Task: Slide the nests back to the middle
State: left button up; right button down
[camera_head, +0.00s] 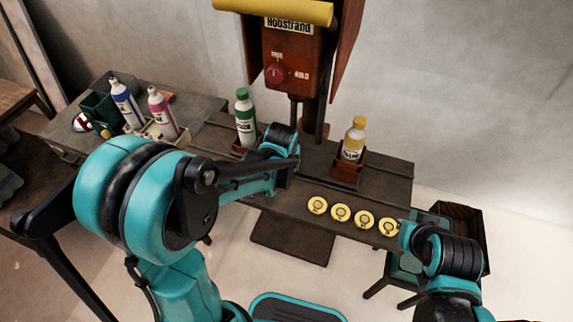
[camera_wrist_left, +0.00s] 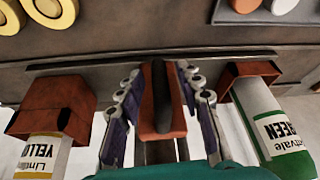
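Two red-brown nests stand on the dark bench, apart from each other. The left nest (camera_head: 240,147) holds the green-capped bottle (camera_head: 245,115); the right nest (camera_head: 347,171) holds the yellow-capped bottle (camera_head: 354,137). My left gripper (camera_head: 292,158) is between the two nests. In the left wrist view its fingers (camera_wrist_left: 160,125) are spread, with a red-brown upright part and dark strip between them; I cannot tell whether they touch it. There, the yellow bottle's nest (camera_wrist_left: 55,100) is at left and the green bottle's nest (camera_wrist_left: 248,72) at right. My right gripper (camera_head: 408,232) is at the bench's right end, its fingers unclear.
The red machine (camera_head: 290,60) with a knob and yellow top bar rises behind the bench. Several yellow discs (camera_head: 341,213) line the bench front. A side table (camera_head: 195,105) at left bears several bottles and bins. A dark crate (camera_head: 462,222) stands at right.

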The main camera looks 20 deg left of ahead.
pick_arm(q)
jog(key=v, duration=1.2)
jog(key=shift+s, duration=0.1)
jog(key=s+a+m+t, duration=0.1)
jog(key=s+a+t, duration=0.1)
jog(key=s, duration=1)
jog(key=shift+s+a+t+h, duration=0.3)
jog(key=shift+s+a+t, duration=0.1)
jog(key=shift+a, duration=0.15)
dwell(1.8)
